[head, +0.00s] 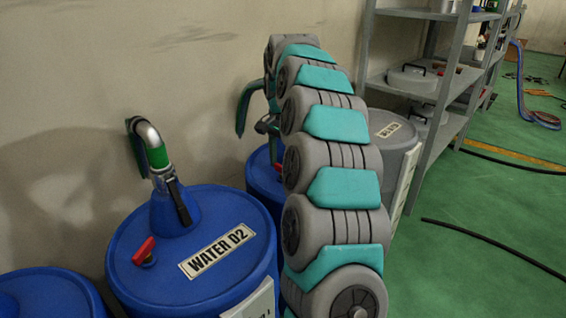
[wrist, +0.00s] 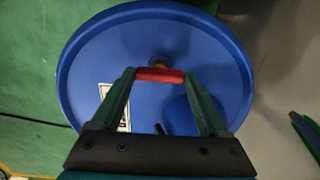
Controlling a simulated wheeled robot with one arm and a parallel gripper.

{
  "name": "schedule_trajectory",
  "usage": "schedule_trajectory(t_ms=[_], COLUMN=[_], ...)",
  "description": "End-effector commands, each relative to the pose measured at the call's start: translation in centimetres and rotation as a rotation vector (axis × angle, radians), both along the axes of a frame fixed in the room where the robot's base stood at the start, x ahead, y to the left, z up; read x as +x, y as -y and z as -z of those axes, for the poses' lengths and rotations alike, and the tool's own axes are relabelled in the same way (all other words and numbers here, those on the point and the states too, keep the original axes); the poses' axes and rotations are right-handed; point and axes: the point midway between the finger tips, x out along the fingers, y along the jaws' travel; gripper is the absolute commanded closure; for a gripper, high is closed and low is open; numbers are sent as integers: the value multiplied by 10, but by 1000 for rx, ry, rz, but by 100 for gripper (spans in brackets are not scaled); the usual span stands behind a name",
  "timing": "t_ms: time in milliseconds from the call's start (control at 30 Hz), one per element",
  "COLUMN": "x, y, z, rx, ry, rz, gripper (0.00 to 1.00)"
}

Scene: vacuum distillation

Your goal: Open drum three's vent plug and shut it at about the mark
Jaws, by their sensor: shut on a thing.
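In the wrist view a blue drum lid (wrist: 90,65) fills the middle. The vent plug (wrist: 160,75) is a red bar handle on a small brass-coloured fitting near the lid's far side. My gripper (wrist: 159,74) has its two green fingers on the ends of the red handle and is shut on it. In the head view a blue drum (head: 258,181) stands behind my arm, past the WATER D2 drum. A small red bit shows there beside my arm. My fingers are hidden in that view. I cannot make out a mark.
The WATER D2 drum (head: 130,252) has its own red plug (head: 144,250) and a hose elbow (head: 148,134). A grey drum (head: 390,145) and metal shelves (head: 425,88) stand at the right. A blue cone (wrist: 182,116) rises beside the held plug.

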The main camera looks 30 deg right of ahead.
Motion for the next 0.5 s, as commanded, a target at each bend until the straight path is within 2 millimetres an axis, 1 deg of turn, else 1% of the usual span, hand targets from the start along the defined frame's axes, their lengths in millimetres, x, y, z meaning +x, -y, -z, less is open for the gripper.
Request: schedule_trajectory(t_ms=[33,133,167,333,500], x=[0,0,0,0,0], y=[0,0,0,0,0], z=[0,0,0,0,-1], rx=[0,0,0,0,0], ry=[1,1,1,1,0], rz=[0,0,0,-10,-59], gripper=[65,76,78,78,78])
